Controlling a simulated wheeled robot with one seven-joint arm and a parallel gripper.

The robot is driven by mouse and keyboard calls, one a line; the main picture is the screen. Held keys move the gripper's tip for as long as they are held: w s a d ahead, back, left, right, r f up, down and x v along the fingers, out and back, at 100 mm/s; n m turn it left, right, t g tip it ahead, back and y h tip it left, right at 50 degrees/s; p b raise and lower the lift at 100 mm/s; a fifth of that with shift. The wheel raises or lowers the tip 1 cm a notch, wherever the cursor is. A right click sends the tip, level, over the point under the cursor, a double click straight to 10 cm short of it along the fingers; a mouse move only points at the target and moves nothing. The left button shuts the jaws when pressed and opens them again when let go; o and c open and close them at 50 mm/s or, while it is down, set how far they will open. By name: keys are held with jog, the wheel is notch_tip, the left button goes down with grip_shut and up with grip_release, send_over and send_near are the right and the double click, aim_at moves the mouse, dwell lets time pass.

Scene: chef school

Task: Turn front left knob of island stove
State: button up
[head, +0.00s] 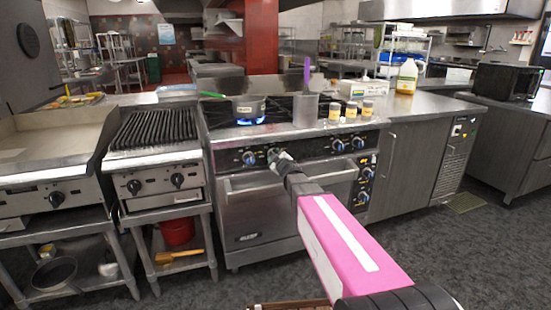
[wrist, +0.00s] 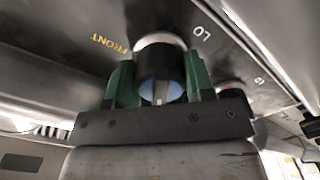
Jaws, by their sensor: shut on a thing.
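The island stove (head: 255,208) stands ahead of me in the head view, with a row of black and blue knobs on its front panel. My gripper (head: 279,157) is at the left half of this panel, at the second knob from the left. In the wrist view, the green fingers of my gripper (wrist: 158,82) are shut on a knob (wrist: 158,63), one finger on each side. Yellow "FRONT" lettering is beside this knob. The leftmost knob (head: 249,157) shows free beside my gripper. Part of the held knob is hidden by my gripper.
A pot (head: 249,106) sits over a lit blue flame at the stove's left front. A tall pot (head: 305,110) with a purple utensil and several small jars (head: 351,110) stand to its right. A grill (head: 155,127) adjoins on the left. Another knob (wrist: 230,88) is close right of my fingers.

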jog(key=shift+f, duration=0.1)
jog(key=o, duration=0.9)
jog(key=v, duration=1.1)
